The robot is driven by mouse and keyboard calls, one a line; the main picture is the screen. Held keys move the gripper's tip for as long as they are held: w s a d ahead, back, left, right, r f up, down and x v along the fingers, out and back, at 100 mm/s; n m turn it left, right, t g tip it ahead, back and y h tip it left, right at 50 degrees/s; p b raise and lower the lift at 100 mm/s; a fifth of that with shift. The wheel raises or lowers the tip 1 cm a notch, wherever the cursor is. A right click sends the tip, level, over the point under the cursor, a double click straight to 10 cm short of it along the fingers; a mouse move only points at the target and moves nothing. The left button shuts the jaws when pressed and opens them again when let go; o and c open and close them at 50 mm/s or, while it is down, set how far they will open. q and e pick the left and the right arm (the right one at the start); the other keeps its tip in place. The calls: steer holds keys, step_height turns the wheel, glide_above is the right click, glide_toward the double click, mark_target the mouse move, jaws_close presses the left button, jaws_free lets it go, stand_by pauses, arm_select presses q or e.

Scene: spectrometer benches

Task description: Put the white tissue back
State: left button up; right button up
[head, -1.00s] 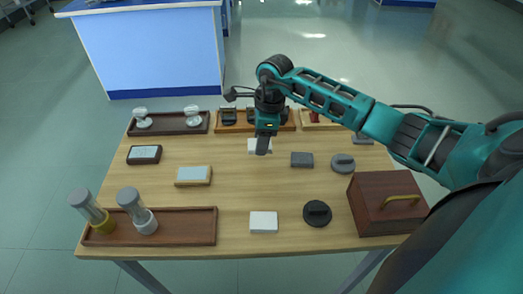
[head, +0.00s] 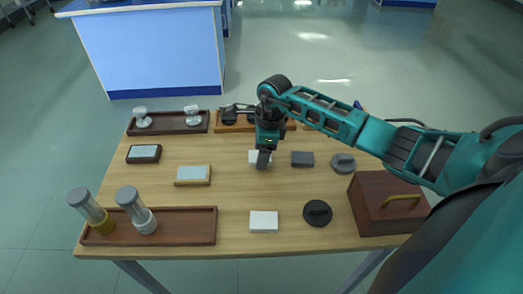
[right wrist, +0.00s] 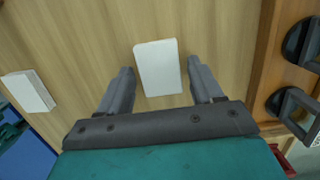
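A flat white piece (head: 253,156), which looks like the white tissue, lies on the wooden table behind my right gripper (head: 264,162) in the head view, partly hidden by it. In the right wrist view the white tissue (right wrist: 158,68) lies flat between the two spread fingers of the right gripper (right wrist: 159,70). The gripper is open and empty and points down above it; exact height is hard to tell. A second white block (head: 263,222) lies at the table's front middle and also shows in the right wrist view (right wrist: 28,91). My left gripper is not in view.
A dark grey block (head: 302,159) lies just right of the gripper. A wooden tray with black items (head: 232,127) stands behind it. A brown box with a yellow handle (head: 376,215) stands at right; a brown tray (head: 185,238) with two cylinders is at front left.

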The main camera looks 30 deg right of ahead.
steer(key=shift+o, duration=0.5)
steer(key=shift+r, duration=0.15)
steer(key=shift+r, duration=0.25)
step_height(320, 180, up, 12)
steer(key=d, duration=0.1)
steer(key=shift+s+d+f+p, duration=0.25)
steer(key=shift+s+p, duration=0.15)
steer(key=shift+s, duration=0.05)
